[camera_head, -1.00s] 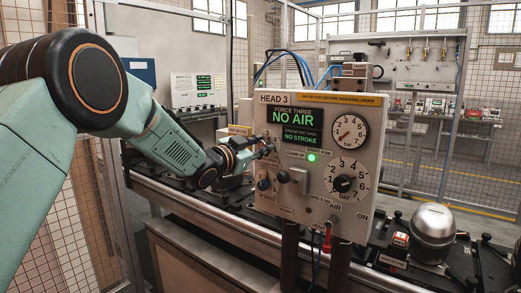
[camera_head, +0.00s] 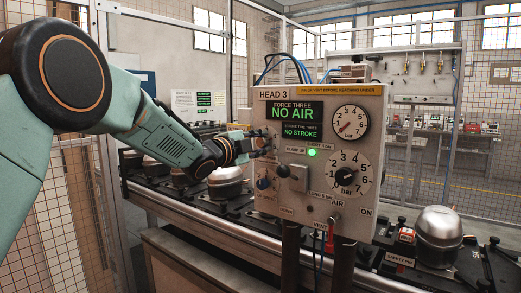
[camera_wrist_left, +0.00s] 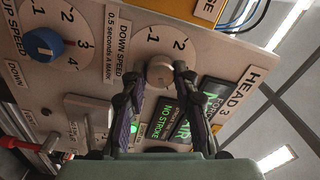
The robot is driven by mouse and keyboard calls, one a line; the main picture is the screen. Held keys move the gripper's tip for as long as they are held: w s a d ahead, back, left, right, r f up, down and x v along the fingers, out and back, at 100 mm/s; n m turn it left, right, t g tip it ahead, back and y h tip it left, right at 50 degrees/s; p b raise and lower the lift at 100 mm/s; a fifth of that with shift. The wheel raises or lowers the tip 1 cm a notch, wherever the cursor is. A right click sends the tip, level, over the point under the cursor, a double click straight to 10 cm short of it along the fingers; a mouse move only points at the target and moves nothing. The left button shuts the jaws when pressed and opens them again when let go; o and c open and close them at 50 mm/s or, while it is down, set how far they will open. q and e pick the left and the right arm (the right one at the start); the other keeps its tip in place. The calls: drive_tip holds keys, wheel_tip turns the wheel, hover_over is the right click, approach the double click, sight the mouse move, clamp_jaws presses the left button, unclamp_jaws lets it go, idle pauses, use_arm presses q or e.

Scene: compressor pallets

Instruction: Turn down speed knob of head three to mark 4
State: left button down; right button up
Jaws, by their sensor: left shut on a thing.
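The HEAD 3 panel (camera_head: 297,215) stands in front of me. The down speed knob (camera_wrist_left: 160,71) is round and grey, on a white dial with marks 1 and 2 visible; the rest of the dial is hidden by my fingers. My left gripper (camera_head: 268,141) reaches the panel's upper left. In the left wrist view its two fingers (camera_wrist_left: 162,76) are shut on the knob, one on each side. The knob's pointer cannot be made out. The blue up speed knob (camera_wrist_left: 43,44) sits beside it and also shows below my gripper in the head view (camera_head: 264,183). My right gripper is not in view.
A lever with a black ball (camera_head: 283,171) and a grey block (camera_head: 298,178) stick out of the panel below my gripper. The panel has a pressure gauge (camera_head: 350,123) and a bar knob (camera_head: 346,176). Metal domes (camera_head: 437,233) sit along the conveyor.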

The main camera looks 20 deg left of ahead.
use_arm(q)
drive_tip(key=shift+f+m, duration=0.3)
drive_tip(key=shift+m, duration=0.1)
drive_tip(key=c, duration=1.4)
unclamp_jaws()
drive_tip(key=shift+c, duration=0.2)
drive_tip(key=o, duration=0.4)
drive_tip(key=shift+a+r, duration=0.15)
drive_tip(key=shift+a, duration=0.05)
drive_tip(key=shift+d, duration=0.1)
drive_tip(key=shift+r, duration=0.1)
drive_tip(key=shift+s, duration=0.1)
drive_tip(key=shift+v, duration=5.95)
